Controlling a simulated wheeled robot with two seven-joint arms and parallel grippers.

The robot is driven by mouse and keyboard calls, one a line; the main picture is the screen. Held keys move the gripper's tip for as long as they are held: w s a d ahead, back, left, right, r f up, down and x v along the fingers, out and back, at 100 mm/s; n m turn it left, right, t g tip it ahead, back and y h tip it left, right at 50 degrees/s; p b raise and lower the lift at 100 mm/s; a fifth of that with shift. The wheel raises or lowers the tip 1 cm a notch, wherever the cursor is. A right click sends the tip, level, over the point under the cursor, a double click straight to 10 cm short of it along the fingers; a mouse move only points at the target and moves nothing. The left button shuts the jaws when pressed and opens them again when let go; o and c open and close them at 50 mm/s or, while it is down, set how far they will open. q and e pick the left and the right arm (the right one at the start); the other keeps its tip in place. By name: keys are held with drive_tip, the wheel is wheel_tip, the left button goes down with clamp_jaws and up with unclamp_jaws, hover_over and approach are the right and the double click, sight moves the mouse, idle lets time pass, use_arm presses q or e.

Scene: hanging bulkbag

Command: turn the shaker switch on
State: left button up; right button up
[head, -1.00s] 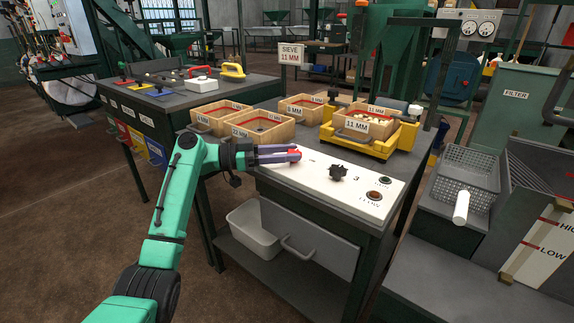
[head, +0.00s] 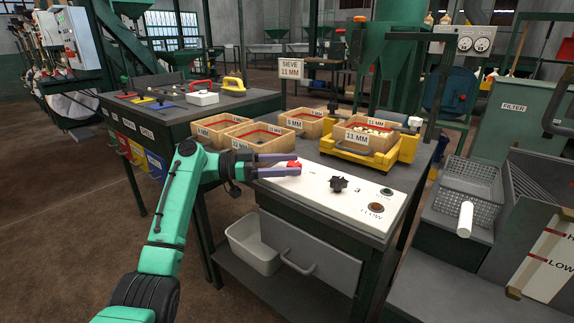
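The white control panel (head: 325,190) runs along the front of the bench. A small red switch (head: 294,164) shows at its left end, partly hidden by my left gripper. My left gripper (head: 290,164) reaches in from the left, its two purple fingers apart with the red switch showing between the tips. I cannot tell whether the fingers touch it. The yellow shaker (head: 360,157) behind holds a wooden sieve (head: 364,135) labelled 11 MM. My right gripper is not in view.
Several wooden sieve boxes (head: 253,141) stand behind my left gripper. A table (head: 180,110) with coloured handles is at the back left. A white bin (head: 252,243) sits on the shelf below. A wire basket (head: 470,184) is at the right.

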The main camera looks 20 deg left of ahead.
use_arm(q)
drive_tip(key=v, duration=1.4)
drive_tip(key=shift+s+a, duration=0.15)
drive_tip(key=shift+a, duration=0.1)
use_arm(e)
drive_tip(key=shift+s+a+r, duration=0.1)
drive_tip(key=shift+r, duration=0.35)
